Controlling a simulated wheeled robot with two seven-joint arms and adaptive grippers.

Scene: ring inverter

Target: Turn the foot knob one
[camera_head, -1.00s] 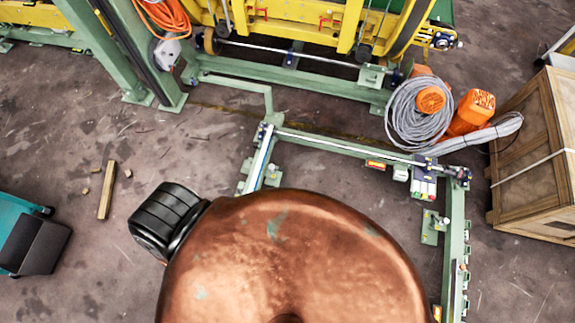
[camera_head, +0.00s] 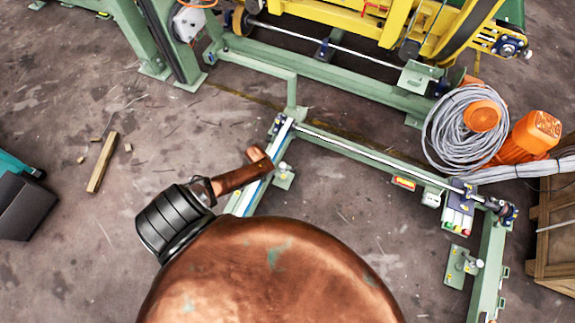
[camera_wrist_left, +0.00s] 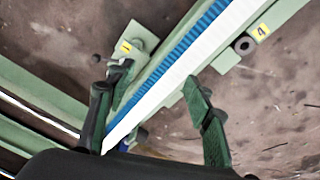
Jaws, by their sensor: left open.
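In the left wrist view my left gripper (camera_wrist_left: 157,82) is open, its two dark fingers apart over a blue-and-white toothed rail (camera_wrist_left: 190,55). Nothing is held between them. A foot plate with a yellow label (camera_wrist_left: 125,46) lies just past the left finger; its number is too small to read. Another foot, with a dark round knob (camera_wrist_left: 243,45) and the label 4, lies on the right side of the rail. In the head view the green floor frame (camera_head: 360,153) carries small foot plates (camera_head: 284,176). My right gripper is not in view.
Coiled grey cable (camera_head: 455,135) and an orange motor (camera_head: 535,132) lie by the frame's right end. A wooden crate (camera_head: 556,245) stands at the right edge. A wood piece (camera_head: 103,162) lies on the left floor. The floor inside the frame is mostly clear.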

